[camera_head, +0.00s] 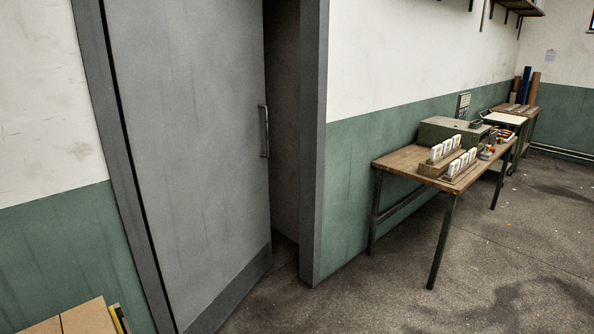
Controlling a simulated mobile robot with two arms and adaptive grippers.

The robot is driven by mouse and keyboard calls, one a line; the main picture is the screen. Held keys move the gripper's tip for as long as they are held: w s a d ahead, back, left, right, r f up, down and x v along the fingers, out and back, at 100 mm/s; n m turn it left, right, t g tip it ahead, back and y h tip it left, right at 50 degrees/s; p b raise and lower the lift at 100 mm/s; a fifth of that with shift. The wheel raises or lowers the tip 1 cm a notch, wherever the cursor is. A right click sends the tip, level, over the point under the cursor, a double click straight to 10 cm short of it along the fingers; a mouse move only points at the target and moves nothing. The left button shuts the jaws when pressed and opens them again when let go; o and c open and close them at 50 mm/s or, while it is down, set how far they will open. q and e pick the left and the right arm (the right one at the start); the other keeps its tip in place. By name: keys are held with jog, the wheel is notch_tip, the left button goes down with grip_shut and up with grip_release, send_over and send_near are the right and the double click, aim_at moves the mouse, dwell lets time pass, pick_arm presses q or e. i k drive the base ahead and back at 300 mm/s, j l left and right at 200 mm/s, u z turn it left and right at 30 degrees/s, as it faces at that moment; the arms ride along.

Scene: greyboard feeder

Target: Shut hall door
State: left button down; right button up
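The grey hall door (190,140) stands ajar in its grey frame (312,150). A vertical bar handle (264,131) sits near its free right edge. A dark gap (285,130) shows between that edge and the right jamb, with a wall and floor beyond. The left edge meets the left jamb. Neither of my grippers is in view, and nothing is seen touching the door or the handle.
A wooden workbench (408,160) with card holders and a green box (452,131) stands along the wall right of the doorway. A cardboard box (90,318) is at the bottom left. The concrete floor (380,290) before the doorway's right side is clear.

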aim_at(187, 75)
jog(key=i+l, duration=0.35)
jog(key=i, duration=0.2)
jog(key=i+l, duration=0.75)
jog(key=i, duration=0.3)
